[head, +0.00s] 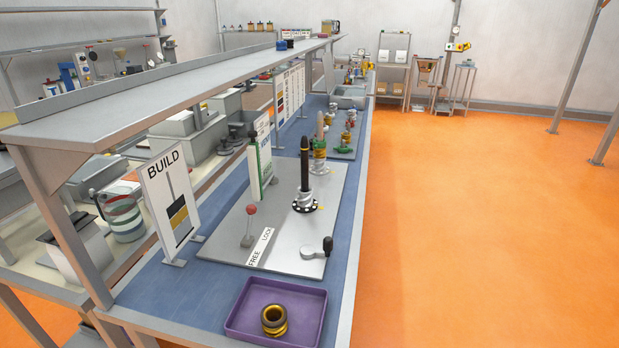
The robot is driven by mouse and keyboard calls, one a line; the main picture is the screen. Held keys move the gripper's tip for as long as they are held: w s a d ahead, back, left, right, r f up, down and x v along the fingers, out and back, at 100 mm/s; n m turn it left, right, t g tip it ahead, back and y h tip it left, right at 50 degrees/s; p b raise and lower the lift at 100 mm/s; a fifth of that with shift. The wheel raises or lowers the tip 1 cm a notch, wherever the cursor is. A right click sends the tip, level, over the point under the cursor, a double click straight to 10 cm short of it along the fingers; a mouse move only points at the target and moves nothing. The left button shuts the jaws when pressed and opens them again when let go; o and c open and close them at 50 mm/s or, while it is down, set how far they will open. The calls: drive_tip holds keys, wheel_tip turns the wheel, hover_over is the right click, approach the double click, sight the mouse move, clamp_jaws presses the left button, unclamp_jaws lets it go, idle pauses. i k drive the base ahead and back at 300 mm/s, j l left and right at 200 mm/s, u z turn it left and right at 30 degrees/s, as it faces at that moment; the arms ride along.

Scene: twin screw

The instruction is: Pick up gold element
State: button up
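The gold element (274,319) is a ring-shaped, gold-coloured piece with a dark round opening. It sits in a shallow purple tray (311,317) at the near end of the blue bench top. The tray's walls are low, and there is bare tray floor around the piece. My gripper is not in view.
Behind the tray, a grey plate (232,229) carries a red-knobbed lever (250,216), a black-handled crank (319,250) and a dark upright post (305,172) on a silver base. A BUILD sign (169,205) and an overhead shelf (150,104) stand left. Orange floor is clear right.

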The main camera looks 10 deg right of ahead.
sight(347, 138)
drive_tip(key=i+l, duration=0.15)
drive_tip(key=l, duration=0.2)
drive_tip(key=i+l+u, duration=0.1)
drive_tip(key=l, duration=0.3)
drive_tip(key=i+l, duration=0.25)
drive_tip(key=i+l+u, duration=0.1)
drive_tip(key=l, duration=0.4)
drive_tip(key=i+l, duration=0.2)
drive_tip(key=l, duration=0.2)
drive_tip(key=i+l, duration=0.1)
drive_tip(key=l, duration=0.3)
drive_tip(key=i+l+u, duration=0.1)
drive_tip(key=l, duration=0.3)
drive_tip(key=i+l, duration=0.2)
drive_tip(key=l, duration=0.2)
drive_tip(key=u, duration=0.05)
